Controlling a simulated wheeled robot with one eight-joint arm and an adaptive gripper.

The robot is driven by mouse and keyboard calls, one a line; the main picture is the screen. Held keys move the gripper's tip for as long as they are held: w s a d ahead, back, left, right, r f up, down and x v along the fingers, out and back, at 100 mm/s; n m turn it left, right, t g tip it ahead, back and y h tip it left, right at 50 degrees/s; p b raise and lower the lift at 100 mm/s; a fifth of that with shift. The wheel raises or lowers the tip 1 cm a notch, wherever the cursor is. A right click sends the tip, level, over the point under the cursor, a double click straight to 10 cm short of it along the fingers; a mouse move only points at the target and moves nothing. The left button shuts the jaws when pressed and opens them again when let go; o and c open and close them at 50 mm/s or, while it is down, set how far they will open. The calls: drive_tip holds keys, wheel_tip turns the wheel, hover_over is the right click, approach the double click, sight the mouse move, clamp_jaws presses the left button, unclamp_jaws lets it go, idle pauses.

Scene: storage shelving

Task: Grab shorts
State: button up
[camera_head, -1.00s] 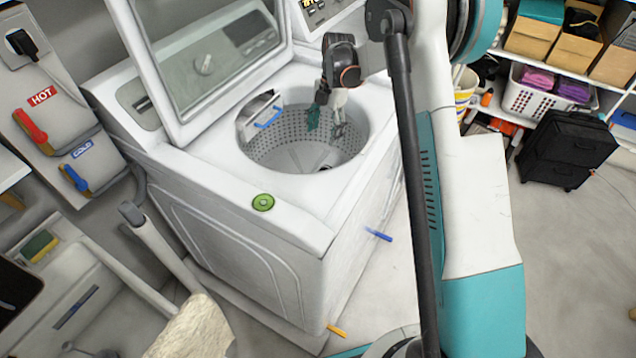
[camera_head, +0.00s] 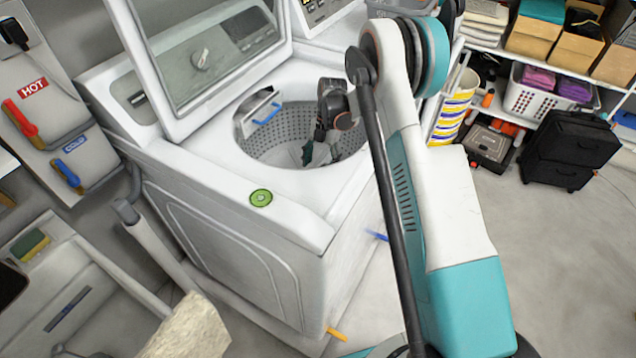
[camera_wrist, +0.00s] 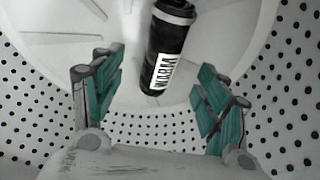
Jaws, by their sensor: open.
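No shorts can be made out in either view. My gripper (camera_head: 316,154) is inside the open drum of the white top-loading washing machine (camera_head: 165,185). In the wrist view my gripper (camera_wrist: 157,88) has its two teal-padded fingers wide apart with nothing between the pads. A black cylinder (camera_wrist: 167,48) with a white lettered label is in the drum, beyond and between the fingertips; it is apart from both fingers. The perforated drum wall (camera_wrist: 285,95) surrounds the gripper. In the head view my arm and gripper hide part of the drum.
The raised lid (camera_head: 200,50) stands at the back left of the drum opening, and the opening's rim is close around my wrist. A sink (camera_head: 85,290) is at the lower left. Shelves with a white basket (camera_head: 530,98) and a black case (camera_head: 570,150) stand at the right.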

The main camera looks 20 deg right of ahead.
drive_tip(key=shift+b+x, duration=1.5)
drive_tip(key=shift+x, duration=1.15)
drive_tip(key=shift+w+d, duration=0.1)
drive_tip(key=shift+w, duration=0.05)
drive_tip(key=shift+c, duration=0.6)
drive_tip(key=c, duration=1.1)
